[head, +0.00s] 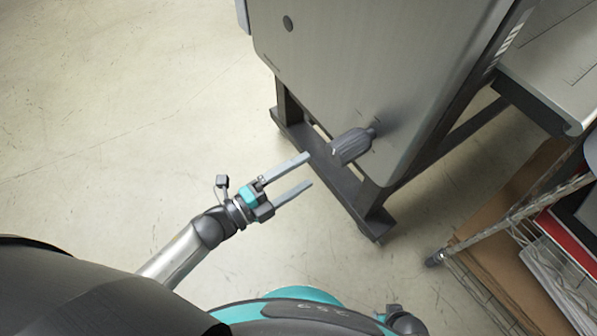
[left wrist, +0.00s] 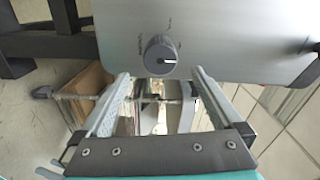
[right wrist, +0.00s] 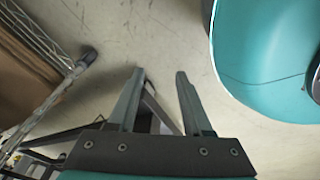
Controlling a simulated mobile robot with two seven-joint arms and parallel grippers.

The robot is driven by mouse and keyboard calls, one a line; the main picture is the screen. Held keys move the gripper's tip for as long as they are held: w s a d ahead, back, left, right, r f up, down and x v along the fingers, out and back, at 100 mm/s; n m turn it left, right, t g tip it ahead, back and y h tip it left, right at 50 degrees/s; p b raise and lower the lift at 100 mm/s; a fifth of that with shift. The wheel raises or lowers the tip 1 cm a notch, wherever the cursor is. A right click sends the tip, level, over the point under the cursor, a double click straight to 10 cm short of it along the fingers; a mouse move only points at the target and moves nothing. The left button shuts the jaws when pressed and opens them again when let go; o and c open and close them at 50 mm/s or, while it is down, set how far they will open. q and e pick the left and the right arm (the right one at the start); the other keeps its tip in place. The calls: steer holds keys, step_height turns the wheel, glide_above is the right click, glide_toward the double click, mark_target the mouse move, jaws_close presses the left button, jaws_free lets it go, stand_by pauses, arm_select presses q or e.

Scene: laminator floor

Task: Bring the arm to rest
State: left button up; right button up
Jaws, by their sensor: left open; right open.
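My left gripper (head: 309,170) is open and empty, its two grey fingers pointing at the laminator's side panel (head: 350,60). A dark grey knob (head: 352,146) sticks out of that panel just beyond the fingertips. In the left wrist view the knob (left wrist: 160,55) shows between and beyond the open fingers (left wrist: 161,73), apart from them, with its white mark pointing right. My right gripper is out of the head view. In the right wrist view its fingers (right wrist: 160,73) are open with nothing held between them, above the floor.
The laminator stands on a dark wheeled frame (head: 345,185). A wire rack (head: 520,205) with a cardboard box (head: 500,255) is at the right. My teal base is at the bottom. The concrete floor (head: 110,110) at the left is clear.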

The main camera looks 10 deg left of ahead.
stand_by(0.4)
arm_select(q)
steer(key=s+a+f+n+g+y+p, duration=0.2)
steer(key=s+a+f+n+y+p, duration=0.3)
steer(key=a+f+n+y+p, duration=0.65)
steer(key=s+f+n+g+p, duration=0.1)
steer(key=s+n+g+p, duration=0.3)
steer(key=s, duration=0.9)
steer(key=s+a+f+n+g+y+p, duration=0.1)
steer(key=s+n+g+p, duration=0.3)
steer(key=s, duration=0.9)
steer(key=f+n+g, duration=0.1)
steer(key=n, duration=0.2)
steer(key=shift+g, duration=0.4)
arm_select(e)
steer(key=s+a+r, duration=0.1)
steer(key=s+r, duration=0.4)
steer(key=r, duration=0.3)
steer(key=s+a+r+g, duration=0.1)
steer(key=s+r, duration=0.4)
steer(key=r, duration=0.3)
steer(key=shift+a, duration=0.2)
arm_select(q)
steer(key=shift+w, duration=0.15)
arm_select(e)
steer(key=shift+r, duration=0.1)
